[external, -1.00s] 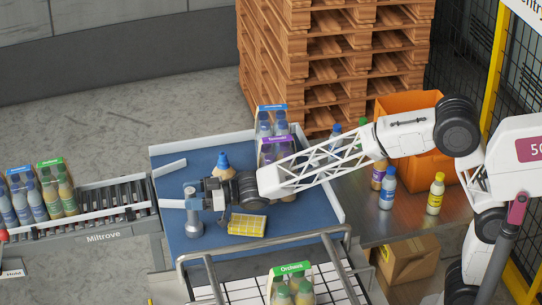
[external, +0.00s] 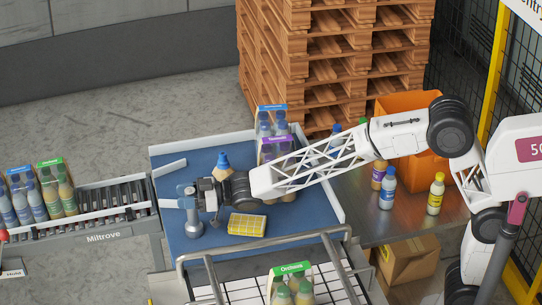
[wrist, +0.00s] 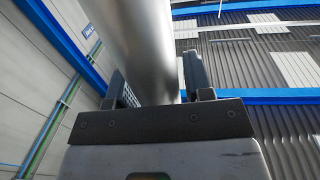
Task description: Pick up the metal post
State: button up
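The metal post (external: 194,222) is a grey cylinder with a wider round base. It stands upright on the blue surface of the work table, near its left edge. My gripper (external: 188,197) reaches in from the right at the post's upper part, with its fingers around it. In the wrist view the post (wrist: 150,45) passes between the two fingers of my gripper (wrist: 158,85). Any gap between the fingers and the post is too small to judge, so I cannot tell whether they press on it.
A yellow crate-like block (external: 247,225) lies just right of the post. A blue-capped bottle (external: 223,163) stands behind my wrist. Bottle packs (external: 277,150) stand at the back right. A metal rail frame (external: 265,243) borders the front, and a roller conveyor (external: 108,199) joins at left.

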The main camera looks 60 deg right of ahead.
aim_at(186, 191)
grip_shut()
jog(key=shift+r, duration=0.2)
jog(key=r, duration=0.3)
jog(key=shift+s+d+r, duration=0.15)
jog(key=shift+s+d, duration=0.05)
jog(key=shift+s, duration=0.15)
jog(key=s+d, duration=0.3)
jog(key=s, duration=0.4)
jog(key=s+d+r, duration=0.1)
jog(key=s+d, duration=0.1)
jog(key=s, duration=0.5)
jog(key=shift+d+r, duration=0.2)
jog(key=shift+d, duration=0.2)
